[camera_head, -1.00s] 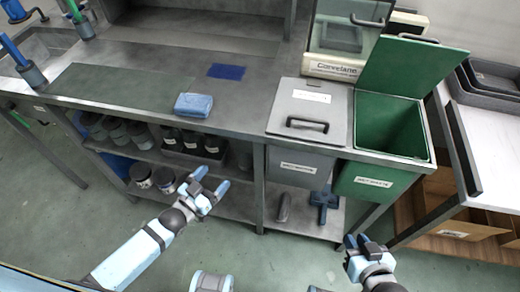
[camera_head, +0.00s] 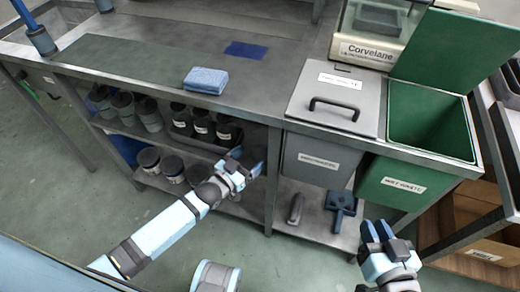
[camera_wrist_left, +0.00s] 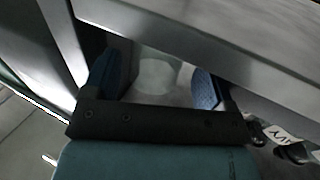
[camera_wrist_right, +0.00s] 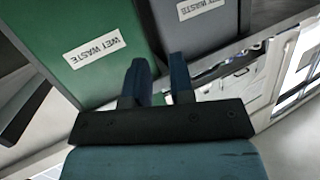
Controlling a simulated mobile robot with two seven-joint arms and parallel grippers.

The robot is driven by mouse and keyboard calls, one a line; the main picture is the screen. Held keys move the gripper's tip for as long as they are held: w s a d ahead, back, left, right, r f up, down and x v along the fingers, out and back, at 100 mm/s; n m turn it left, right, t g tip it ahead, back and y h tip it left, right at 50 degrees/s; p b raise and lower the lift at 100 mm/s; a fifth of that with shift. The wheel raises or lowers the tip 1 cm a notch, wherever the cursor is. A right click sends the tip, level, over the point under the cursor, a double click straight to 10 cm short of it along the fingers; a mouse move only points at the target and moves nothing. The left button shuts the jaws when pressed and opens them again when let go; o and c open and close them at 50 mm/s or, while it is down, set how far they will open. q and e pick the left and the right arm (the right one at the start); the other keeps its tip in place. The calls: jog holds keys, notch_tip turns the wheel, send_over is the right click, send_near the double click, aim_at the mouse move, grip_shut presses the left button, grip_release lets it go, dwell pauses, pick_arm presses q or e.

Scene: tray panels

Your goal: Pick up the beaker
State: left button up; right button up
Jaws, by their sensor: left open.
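A pale, see-through round form, apparently the beaker (camera_wrist_left: 158,75), shows dimly between the fingers of my left gripper (camera_wrist_left: 155,84) in the left wrist view. The fingers are open and stand on either side of it; I cannot tell whether they touch it. In the head view my left gripper (camera_head: 250,165) is at the shelf opening under the bench, and I cannot make out the beaker there. My right gripper (camera_head: 377,230) is empty in front of the green bin, its fingers a small gap apart, as the right wrist view (camera_wrist_right: 160,72) also shows.
The bench top (camera_head: 270,90) overhangs the shelf. Several dark containers (camera_head: 202,124) stand left of my left gripper. A shelf post (camera_head: 272,180) is close on its right. A grey bin (camera_head: 318,160) and a green bin (camera_head: 405,185) are further right.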

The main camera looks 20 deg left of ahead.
aim_at(253, 152)
pick_arm(q)
jog(key=b+x, duration=0.1)
jog(key=x, duration=0.4)
jog(key=shift+w, duration=0.15)
jog(key=shift+d, duration=0.1)
jog(key=c, duration=0.6)
jog(key=shift+r, duration=0.1)
pick_arm(e)
jog(key=shift+w+a+r+t+y, duration=0.1)
jog(key=shift+a+r+t+y, duration=0.2)
jog(key=shift+r, duration=0.2)
jog(key=shift+a+r+t+y, duration=0.2)
jog(key=shift+a+r, duration=0.05)
jog(key=shift+r, duration=0.25)
pick_arm(q)
jog(key=shift+r+p, duration=0.3)
jog(key=shift+r, duration=0.45)
jog(key=p+v, duration=0.4)
jog(key=v, duration=1.4)
pick_arm(e)
jog(key=s+d+f+g+h, duration=0.2)
jog(key=d+f+g, duration=0.1)
jog(key=f, duration=0.3)
jog(key=shift+d, duration=0.15)
